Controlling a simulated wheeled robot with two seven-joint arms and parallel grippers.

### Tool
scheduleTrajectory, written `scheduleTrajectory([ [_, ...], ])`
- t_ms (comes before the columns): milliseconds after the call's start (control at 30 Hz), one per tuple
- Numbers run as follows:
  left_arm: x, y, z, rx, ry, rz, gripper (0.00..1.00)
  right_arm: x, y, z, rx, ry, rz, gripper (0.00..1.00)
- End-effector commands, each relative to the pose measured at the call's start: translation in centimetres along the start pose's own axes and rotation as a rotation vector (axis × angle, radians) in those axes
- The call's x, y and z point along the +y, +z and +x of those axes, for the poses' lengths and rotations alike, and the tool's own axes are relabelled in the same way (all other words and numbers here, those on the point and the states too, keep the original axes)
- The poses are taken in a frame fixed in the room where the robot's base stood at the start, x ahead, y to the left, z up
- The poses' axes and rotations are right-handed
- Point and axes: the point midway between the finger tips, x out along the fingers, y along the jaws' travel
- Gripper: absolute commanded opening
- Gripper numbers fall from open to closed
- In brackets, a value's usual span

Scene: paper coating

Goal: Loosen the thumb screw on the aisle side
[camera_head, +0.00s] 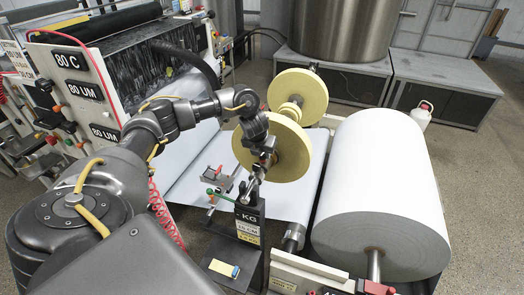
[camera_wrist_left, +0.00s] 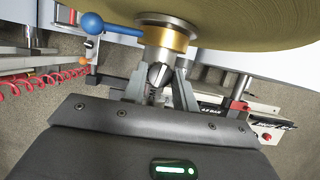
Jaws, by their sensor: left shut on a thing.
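My left gripper (camera_head: 258,172) reaches down to the shaft end beside the large yellow roll (camera_head: 290,150). In the left wrist view its fingers (camera_wrist_left: 160,88) are shut on a small grey metal part, which looks like the thumb screw (camera_wrist_left: 157,74). The screw sits against a brass and steel collar (camera_wrist_left: 166,36) on the shaft, under the yellow roll's face. In the head view the screw is hidden by the gripper and too small to make out. My right gripper is in neither view.
A black post with a KG label (camera_head: 247,217) stands just below the gripper. A blue ball-ended lever (camera_wrist_left: 92,23) is left of the collar. A big white paper roll (camera_head: 385,190) lies to the right. A red coiled hose (camera_head: 165,215) hangs at left.

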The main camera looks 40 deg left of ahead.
Motion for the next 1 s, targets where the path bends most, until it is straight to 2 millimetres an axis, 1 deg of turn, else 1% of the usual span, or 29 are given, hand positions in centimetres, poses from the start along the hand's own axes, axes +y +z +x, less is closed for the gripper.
scheduleTrajectory([
  [467, -0.01, -0.04, 0.04, 0.001, 0.004, -0.01, 0.06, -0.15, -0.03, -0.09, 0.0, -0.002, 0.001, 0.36],
  [500, -0.01, -0.04, 0.05, 0.001, 0.004, -0.01, 0.34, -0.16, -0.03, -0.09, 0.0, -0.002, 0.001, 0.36],
  [633, -0.01, -0.03, 0.04, 0.001, 0.004, -0.01, 0.5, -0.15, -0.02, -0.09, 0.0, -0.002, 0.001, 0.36],
  [900, -0.01, 0.0, -0.02, 0.0, 0.004, -0.01, 0.5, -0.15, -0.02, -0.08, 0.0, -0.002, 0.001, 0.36],
  [1000, -0.08, 0.06, -0.55, -0.001, 0.002, -0.01, 0.5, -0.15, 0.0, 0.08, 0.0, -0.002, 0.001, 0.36],
])
